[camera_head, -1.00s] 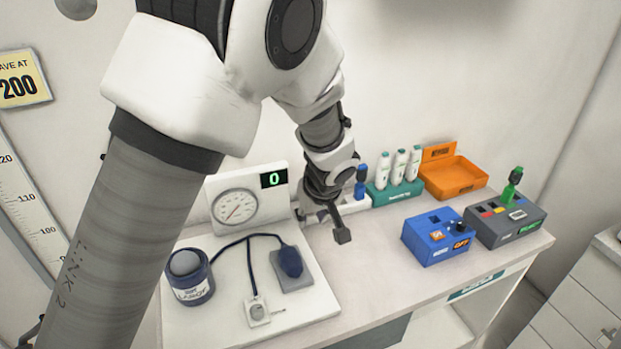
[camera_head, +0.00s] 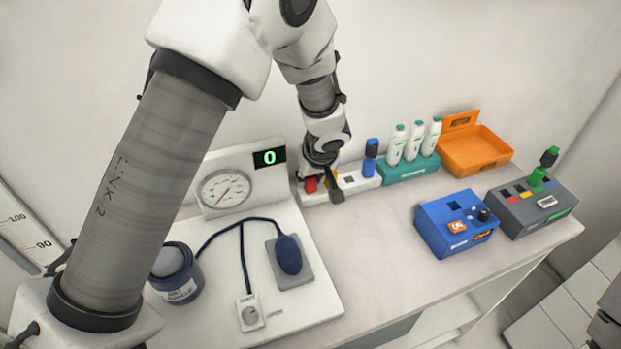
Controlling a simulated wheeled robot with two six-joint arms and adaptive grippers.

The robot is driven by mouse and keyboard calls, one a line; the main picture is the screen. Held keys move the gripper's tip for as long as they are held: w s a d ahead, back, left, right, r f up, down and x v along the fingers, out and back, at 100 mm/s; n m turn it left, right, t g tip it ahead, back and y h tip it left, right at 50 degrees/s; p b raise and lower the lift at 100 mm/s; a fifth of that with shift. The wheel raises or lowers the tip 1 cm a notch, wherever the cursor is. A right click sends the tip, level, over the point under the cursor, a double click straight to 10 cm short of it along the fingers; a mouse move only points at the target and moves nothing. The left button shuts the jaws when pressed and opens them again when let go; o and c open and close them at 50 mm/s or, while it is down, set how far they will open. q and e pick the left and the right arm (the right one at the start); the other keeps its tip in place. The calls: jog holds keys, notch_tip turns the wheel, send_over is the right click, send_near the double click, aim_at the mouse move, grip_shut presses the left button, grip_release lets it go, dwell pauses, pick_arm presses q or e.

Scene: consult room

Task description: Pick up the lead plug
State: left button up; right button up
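A white holder strip (camera_head: 348,183) stands at the back of the counter. A blue plug (camera_head: 371,158) stands upright in it, and a red piece (camera_head: 311,185) and a yellow piece show at its left part. A green plug (camera_head: 541,174) stands in the grey socket box (camera_head: 530,205) at the right. I cannot tell which one is the lead plug. My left gripper (camera_head: 331,181) points down at the strip, close to the red and yellow pieces and partly hiding them. One dark finger shows clearly; its opening and any contact are hidden. My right gripper is not in view.
A blue switch box (camera_head: 449,237), a teal rack (camera_head: 408,170) with white bottles and an orange tray (camera_head: 488,152) stand to the right. A gauge panel (camera_head: 222,196) and a cuff with a dark bulb (camera_head: 289,254) are at the left. The middle counter is clear.

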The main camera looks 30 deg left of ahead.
pick_arm(q)
jog(key=shift+s+d+r, duration=0.1)
jog(key=shift+r, duration=0.1)
jog(key=shift+s+d+r, duration=0.15)
jog(key=shift+s, duration=0.1)
grip_shut()
jog(key=shift+w, duration=0.1)
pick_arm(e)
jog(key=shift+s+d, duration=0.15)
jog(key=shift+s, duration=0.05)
pick_arm(q)
jog(key=shift+w+r, duration=0.1)
jog(key=shift+r, duration=0.35)
notch_tip(320, 180, up, 21)
jog(key=p, duration=0.3)
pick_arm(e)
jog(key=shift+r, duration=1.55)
